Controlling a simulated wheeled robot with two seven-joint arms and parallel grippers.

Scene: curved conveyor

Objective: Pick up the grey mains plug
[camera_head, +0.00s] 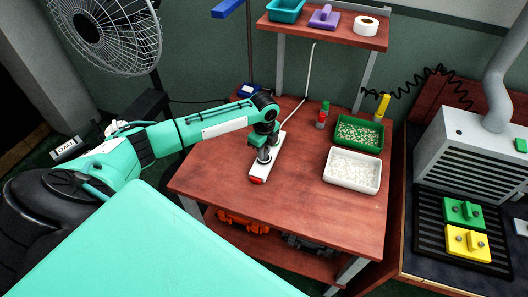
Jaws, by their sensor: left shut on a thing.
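A white power strip (266,165) with a red switch at its near end lies on the left part of the brown wooden table. My left gripper (264,143) points down over the strip and is shut. A small grey thing, which looks like the grey mains plug (263,154), is between its fingertips, at the strip. The gripper hides much of the plug, and I cannot tell whether it sits in a socket or just above it. My right gripper is not in view.
A green tray (338,128) and a white tray (338,177) of small parts stand on the table's right. A red and green bottle (322,116) and a yellow-handled tool (382,104) are behind. A shelf (330,30) overhangs the back. The table's front is clear.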

